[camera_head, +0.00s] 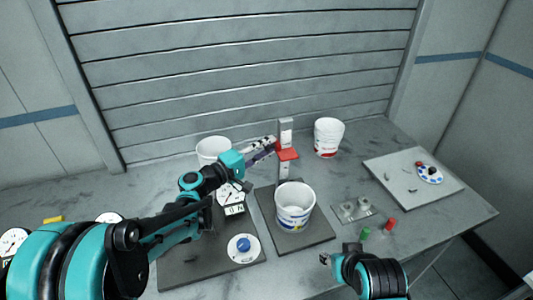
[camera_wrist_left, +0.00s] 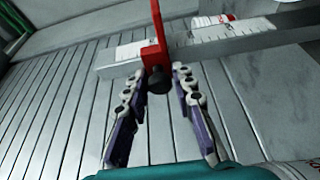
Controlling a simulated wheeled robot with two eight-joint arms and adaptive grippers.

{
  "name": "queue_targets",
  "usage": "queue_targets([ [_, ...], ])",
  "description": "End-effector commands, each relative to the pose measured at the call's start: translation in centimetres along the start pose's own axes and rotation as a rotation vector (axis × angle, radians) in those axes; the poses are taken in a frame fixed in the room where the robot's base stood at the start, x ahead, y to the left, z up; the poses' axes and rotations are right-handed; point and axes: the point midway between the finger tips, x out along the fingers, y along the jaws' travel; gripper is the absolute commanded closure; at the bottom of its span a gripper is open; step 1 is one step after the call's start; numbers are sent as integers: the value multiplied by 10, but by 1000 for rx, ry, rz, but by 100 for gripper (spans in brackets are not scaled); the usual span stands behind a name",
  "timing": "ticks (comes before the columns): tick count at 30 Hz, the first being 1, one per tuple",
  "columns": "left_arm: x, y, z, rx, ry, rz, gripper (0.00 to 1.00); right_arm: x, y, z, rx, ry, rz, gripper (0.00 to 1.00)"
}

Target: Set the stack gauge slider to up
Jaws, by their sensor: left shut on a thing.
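The stack gauge is a pale upright post (camera_head: 285,128) behind the white bucket on the dark plate; its scale strip also shows in the left wrist view (camera_wrist_left: 225,32). Its red slider (camera_head: 288,154) sits partway along the post, with post visible above and below it. In the left wrist view, the slider (camera_wrist_left: 155,50) carries a black knob (camera_wrist_left: 158,80). My left gripper (camera_head: 272,143) reaches in from the left, its fingers shut on the knob. My right gripper (camera_head: 333,257) hangs low near the table's front; its finger opening is unclear.
A white bucket (camera_head: 294,207) stands in front of the post. Other white buckets stand at back left (camera_head: 210,150) and right (camera_head: 328,136). A blue-knobbed dial (camera_head: 244,247), red (camera_head: 390,224) and green (camera_head: 365,233) pieces and a grey board (camera_head: 408,194) lie around. The wall is close behind.

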Motion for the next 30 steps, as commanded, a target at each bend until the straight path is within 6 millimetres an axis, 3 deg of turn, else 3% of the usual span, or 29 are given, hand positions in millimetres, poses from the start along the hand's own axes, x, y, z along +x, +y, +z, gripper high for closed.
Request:
queue_targets([
  [1,0,21,0,0,0,1,100,-13,0,-9,0,0,0,60],
  [3,0,36,0,0,0,1,100,-21,0,-15,0,0,0,60],
  [9,0,64,0,0,0,1,100,-36,0,-25,0,0,0,60],
  [25,0,74,-1,-4,1,5,100,-40,0,-28,0,0,0,60],
  [26,0,74,-1,-4,1,4,67,-40,0,-28,0,0,0,60],
  [27,0,74,-1,-4,1,4,59,-40,0,-28,0,0,0,60],
  [30,0,74,-1,-3,1,3,59,-40,0,-28,0,0,0,60],
])
